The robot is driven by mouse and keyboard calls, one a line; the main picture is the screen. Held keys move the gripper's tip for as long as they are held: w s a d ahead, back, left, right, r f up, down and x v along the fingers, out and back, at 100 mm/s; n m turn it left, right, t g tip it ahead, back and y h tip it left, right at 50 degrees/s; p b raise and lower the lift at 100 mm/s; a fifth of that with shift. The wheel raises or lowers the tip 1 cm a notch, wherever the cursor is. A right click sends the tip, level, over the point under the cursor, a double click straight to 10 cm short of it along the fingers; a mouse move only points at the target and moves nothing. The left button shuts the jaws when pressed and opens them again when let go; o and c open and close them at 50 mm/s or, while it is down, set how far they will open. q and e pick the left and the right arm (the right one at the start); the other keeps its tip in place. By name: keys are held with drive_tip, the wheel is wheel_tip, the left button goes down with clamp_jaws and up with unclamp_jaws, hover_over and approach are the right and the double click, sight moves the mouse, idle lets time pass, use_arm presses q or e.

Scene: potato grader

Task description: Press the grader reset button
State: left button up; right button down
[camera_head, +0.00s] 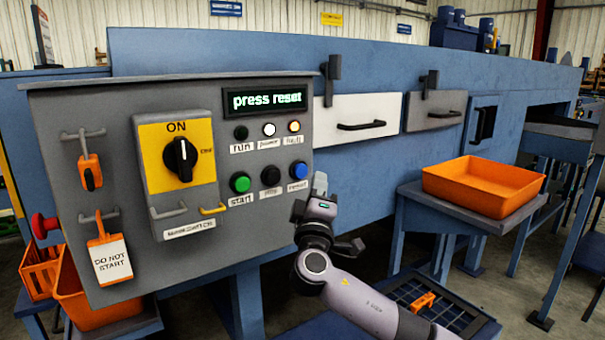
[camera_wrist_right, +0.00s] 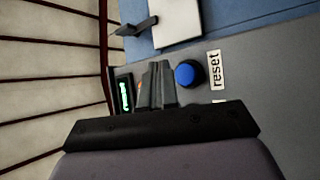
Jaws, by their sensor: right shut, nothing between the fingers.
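My right gripper (camera_head: 319,184) is shut and empty, just right of the button in the head view. Its fingertips (camera_wrist_right: 157,82) show close beside the button in the wrist view, not over it. I cannot tell how far they are from the panel face. The display (camera_head: 265,100) reads "press reset". My left gripper is not in view.
A green start button (camera_head: 240,182) and a black button (camera_head: 270,177) sit left of the blue one. Above them, the white (camera_head: 269,130) and orange (camera_head: 294,126) lamps look lit. A yellow-plated rotary switch (camera_head: 180,160) is further left. An orange tray (camera_head: 484,184) stands at right.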

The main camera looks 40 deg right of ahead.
sight(301, 171)
drive_tip(key=shift+w+d+b, duration=0.15)
drive_tip(key=shift+w+b, duration=0.35)
drive_tip(key=shift+w, duration=0.75)
idle(1.1)
drive_tip(key=shift+w+b, duration=0.4)
drive_tip(key=shift+b, duration=0.05)
drive_tip(key=shift+w+d+b, duration=0.1)
drive_tip(key=shift+w+b, duration=0.3)
drive_tip(key=shift+w, duration=0.1)
idle(0.5)
drive_tip(key=shift+s, duration=0.15)
idle(0.3)
drive_tip(key=shift+s, duration=0.8)
